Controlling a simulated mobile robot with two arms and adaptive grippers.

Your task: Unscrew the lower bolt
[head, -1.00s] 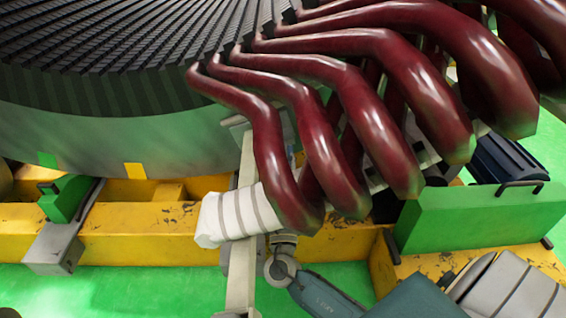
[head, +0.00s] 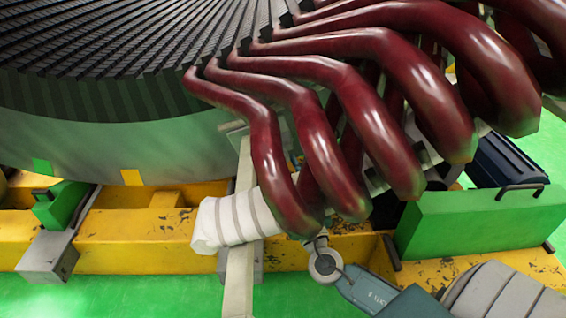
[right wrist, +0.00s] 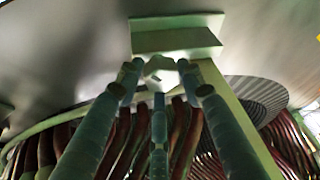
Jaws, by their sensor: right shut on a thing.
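In the right wrist view my right gripper (right wrist: 159,78) has its blue-grey fingers closed around a small pale piece, which looks like the lower bolt (right wrist: 158,65). The bolt sits just below a pale green bracket plate (right wrist: 178,40) on the underside of the stator. The fingertips partly hide the bolt, so its thread and seat cannot be made out. In the head view my right arm (head: 365,288) comes in from the lower right. Its gripper end is hidden behind the dark red coils (head: 335,170). My left gripper is in neither current view.
The stator (head: 110,125) fills the upper left above a yellow base frame (head: 140,235). A pale post (head: 240,280) and a white wrapped support (head: 235,222) stand close left of my right arm. A green block (head: 480,220) is at the right. Coils crowd above.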

